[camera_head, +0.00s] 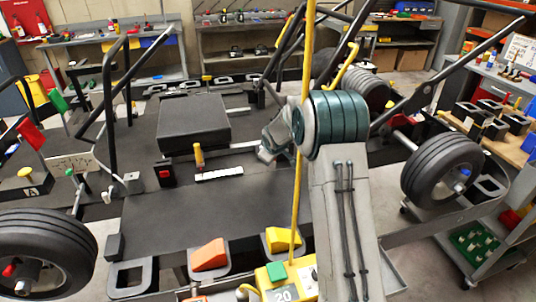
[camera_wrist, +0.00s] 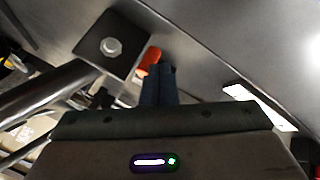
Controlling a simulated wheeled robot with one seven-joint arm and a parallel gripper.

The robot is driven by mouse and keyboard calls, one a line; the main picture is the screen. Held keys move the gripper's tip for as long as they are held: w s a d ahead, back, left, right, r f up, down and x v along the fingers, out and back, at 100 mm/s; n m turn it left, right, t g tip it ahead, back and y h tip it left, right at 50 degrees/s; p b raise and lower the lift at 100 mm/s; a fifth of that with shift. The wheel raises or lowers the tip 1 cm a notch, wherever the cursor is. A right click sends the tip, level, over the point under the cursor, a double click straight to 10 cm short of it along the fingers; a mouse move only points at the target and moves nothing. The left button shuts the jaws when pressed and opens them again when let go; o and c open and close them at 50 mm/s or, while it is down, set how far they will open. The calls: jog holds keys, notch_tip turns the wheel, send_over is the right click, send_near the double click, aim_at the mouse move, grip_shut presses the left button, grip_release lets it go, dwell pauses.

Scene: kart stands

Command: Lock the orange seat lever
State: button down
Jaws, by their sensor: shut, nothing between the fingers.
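In the wrist view, a small orange piece (camera_wrist: 151,60), which looks like part of the orange lever, shows just beyond my fingertips. Its lower part is hidden behind the fingers, and I cannot tell whether they touch it. My gripper (camera_wrist: 160,68) has its dark blue fingers together with nothing between them. In the head view, the end of my arm reaches down right of the black seat (camera_head: 193,122), and its fingertips are not clear. A yellow-orange upright handle (camera_head: 198,157) stands in front of the seat, beside a white marked strip (camera_head: 219,173). I cannot tell the lever's lock state.
A grey bracket with a bolt (camera_wrist: 111,47) is close left of my fingers, and a dark tube (camera_wrist: 45,92) lies further left. A yellow pole (camera_head: 296,200) stands in front of the kart. A red button box (camera_head: 166,173) sits left of the handle. The front floor plate is bare.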

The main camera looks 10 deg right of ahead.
jog(key=shift+w+d, duration=0.1)
jog(key=shift+d, duration=0.65)
dwell(0.3)
jog(key=shift+s+a+f+b, duration=0.2)
jog(key=shift+s+a+b, duration=0.2)
jog(key=shift+b, duration=0.2)
jog(key=shift+s+a+f+b, duration=0.1)
jog(key=shift+s+a+b, duration=0.9)
jog(key=shift+s+a, duration=0.1)
jog(key=v, duration=1)
jog(key=shift+d+r, duration=0.3)
